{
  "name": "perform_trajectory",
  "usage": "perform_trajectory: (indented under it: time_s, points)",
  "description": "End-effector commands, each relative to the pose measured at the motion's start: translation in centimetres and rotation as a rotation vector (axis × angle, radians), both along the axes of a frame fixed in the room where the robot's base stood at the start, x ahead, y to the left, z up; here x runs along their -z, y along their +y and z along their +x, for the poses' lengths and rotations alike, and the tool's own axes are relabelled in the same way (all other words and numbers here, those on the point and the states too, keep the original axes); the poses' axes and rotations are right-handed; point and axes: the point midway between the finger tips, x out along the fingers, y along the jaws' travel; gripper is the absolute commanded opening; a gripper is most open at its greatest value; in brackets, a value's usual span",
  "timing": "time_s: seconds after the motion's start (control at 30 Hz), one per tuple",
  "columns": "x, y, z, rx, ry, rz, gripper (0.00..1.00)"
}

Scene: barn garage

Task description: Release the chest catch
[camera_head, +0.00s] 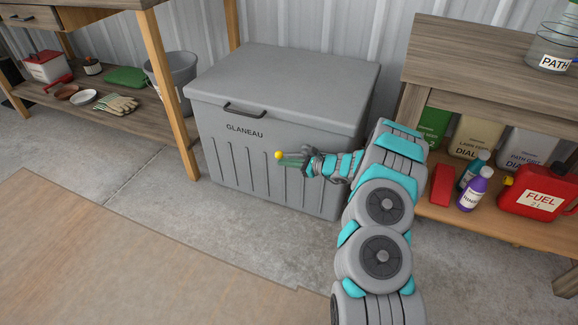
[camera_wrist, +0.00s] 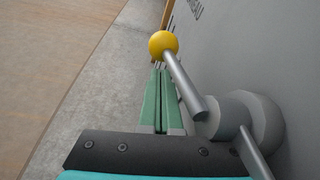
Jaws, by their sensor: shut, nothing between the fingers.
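The grey chest (camera_head: 262,165) stands against the wall with its lid down. Its catch is a grey lever with a yellow ball knob (camera_head: 278,155) on the chest's front face. In the wrist view the knob (camera_wrist: 163,44) lies just beyond my fingertips, and the rod (camera_wrist: 185,85) runs back to a round grey pivot (camera_wrist: 240,122) on the chest wall. My gripper (camera_head: 286,161) has green fingers, pressed together and empty; they also show in the wrist view (camera_wrist: 162,78). The fingers lie beside the rod, on its left. I cannot tell whether they touch it.
A wooden shelf unit (camera_head: 470,65) with bottles and a red fuel can (camera_head: 540,192) stands close on the right. A workbench with a lower shelf (camera_head: 75,112) and a grey bucket (camera_head: 176,80) are on the left. The floor in front of the chest is clear.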

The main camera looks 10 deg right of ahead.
Motion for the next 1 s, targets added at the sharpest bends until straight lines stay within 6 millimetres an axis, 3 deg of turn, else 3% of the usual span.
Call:
perform_trajectory:
  time_s: [0.2, 0.57, 1.0]
  points:
    - [-1.1, 0.0, -0.2, 0.001, 0.0, 0.0, 0.0]
    - [-1.0, 0.0, -0.2, 0.001, 0.0, 0.001, 0.0]
    - [-1.8, 0.5, 0.1, 0.0, -0.094, 0.128, 0.0]
